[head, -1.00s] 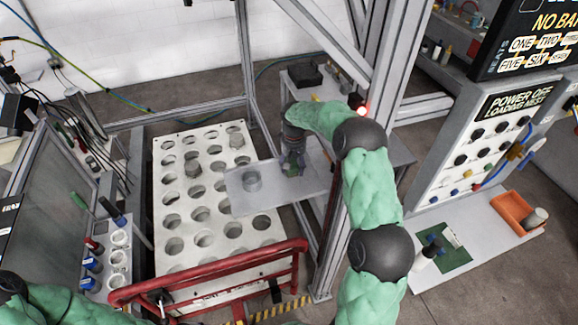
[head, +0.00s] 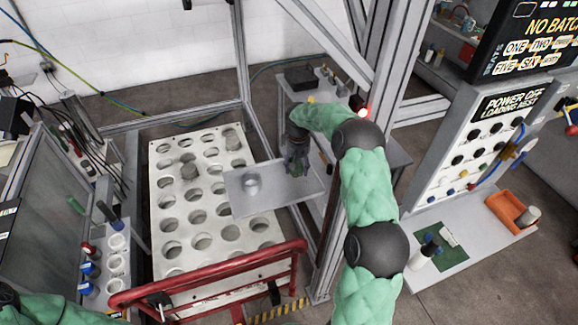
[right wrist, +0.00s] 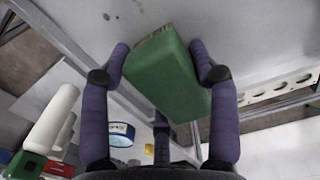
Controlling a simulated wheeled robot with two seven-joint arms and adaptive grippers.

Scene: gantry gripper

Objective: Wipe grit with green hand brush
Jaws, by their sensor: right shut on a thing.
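The green hand brush (right wrist: 165,70) is a green block with a pale brown bristle edge, between the purple fingers of my right gripper (right wrist: 160,65) in the right wrist view. The gripper is shut on it. A few small dark specks, perhaps grit (right wrist: 108,16), lie on the pale surface beyond the brush in the right wrist view. I cannot tell whether the bristles touch the plate. My left gripper is not in view.
Gantry posts (head: 240,50) and a red rail (head: 210,272) surround the area. A control panel (head: 478,150) stands right.

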